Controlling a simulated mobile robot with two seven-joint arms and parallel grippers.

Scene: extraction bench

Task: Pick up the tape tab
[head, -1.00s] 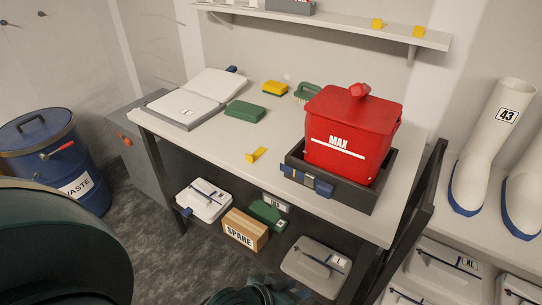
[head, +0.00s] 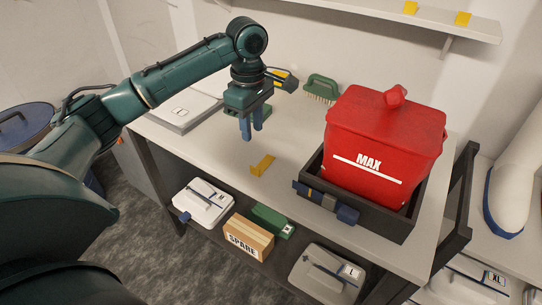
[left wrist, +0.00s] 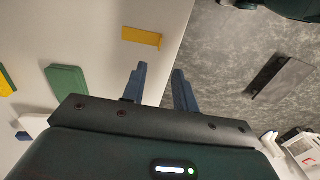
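The yellow tape tab (head: 262,165), a small bent piece, lies on the white bench top near its front edge, left of the black tray. It also shows at the top of the left wrist view (left wrist: 142,37). My left gripper (head: 252,133) points down above the bench, a little behind and left of the tab in the head view. Its two blue fingers (left wrist: 158,73) are apart with nothing between them; the tab lies beyond them, not touching. My right gripper is in neither view.
A red lidded container (head: 372,150) marked MAX stands in a black tray (head: 405,226) on the right. A green brush (head: 322,87) lies at the back, and a green block (left wrist: 67,82) lies beside my gripper.

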